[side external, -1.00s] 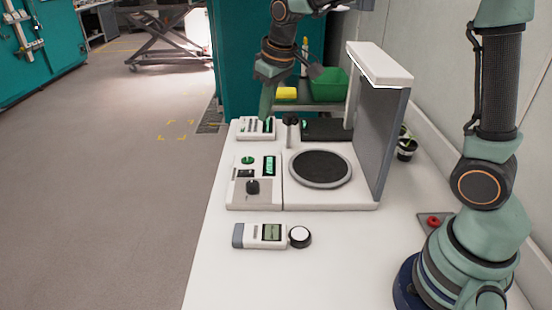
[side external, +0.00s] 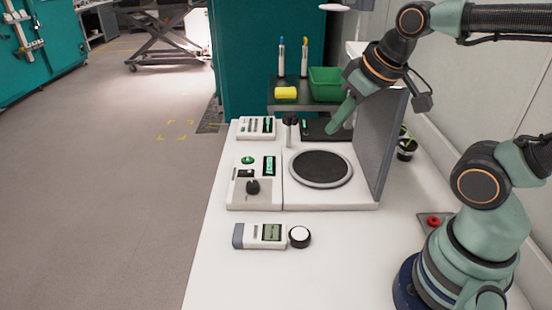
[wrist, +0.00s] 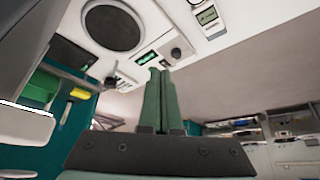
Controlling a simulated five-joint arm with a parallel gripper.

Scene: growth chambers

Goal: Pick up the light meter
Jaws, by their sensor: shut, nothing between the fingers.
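The light meter (side external: 264,236) lies flat on the white bench in front of the white instrument. It has a pale body with a grey left end, a small display and a round white sensor head (side external: 299,236) at its right. In the wrist view the light meter (wrist: 207,16) shows at the top edge, partly cut off. My gripper (side external: 335,130) is shut and empty. It hangs above the back of the instrument, behind the round dark plate and well away from the light meter. In the wrist view my gripper's green fingers (wrist: 157,70) are together.
The white instrument (side external: 330,193) has a round dark plate (side external: 320,168), a knob and an upright grey panel (side external: 374,150) at its right. A green bin (side external: 326,84) and a yellow block (side external: 286,93) stand behind. The bench around the light meter is clear.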

